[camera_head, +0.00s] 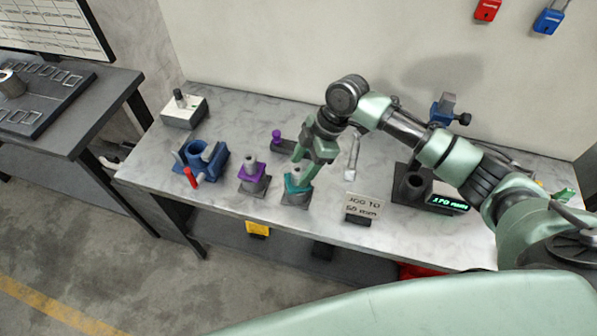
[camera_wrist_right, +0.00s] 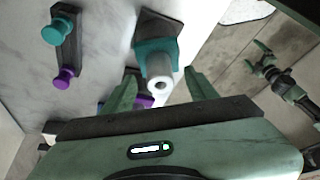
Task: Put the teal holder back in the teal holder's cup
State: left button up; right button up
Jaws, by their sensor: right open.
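The teal holder (camera_head: 293,184) stands upright in a grey cup on a dark square base (camera_head: 297,203) near the table's front edge. In the right wrist view its teal collar (camera_wrist_right: 156,58) and pale, hollow-ended shank (camera_wrist_right: 160,89) show close up. My right gripper (camera_head: 304,170) is open just above the teal holder. In the right wrist view the gripper (camera_wrist_right: 161,76) has its two fingers on either side of the shank, with visible gaps. Whether the collar is fully seated is hard to tell. My left gripper is not in view.
A purple holder (camera_head: 252,171) stands just left of the teal one. A bar with purple and teal knobs (camera_wrist_right: 64,50) lies behind. A blue fixture (camera_head: 203,157) with a red handle stands further left. A small sign (camera_head: 363,206) and a dark block with a display (camera_head: 413,187) are right.

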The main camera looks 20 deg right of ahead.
jog(key=b+v, duration=0.1)
jog(key=v, duration=0.4)
jog(key=shift+r, duration=0.15)
dwell(0.3)
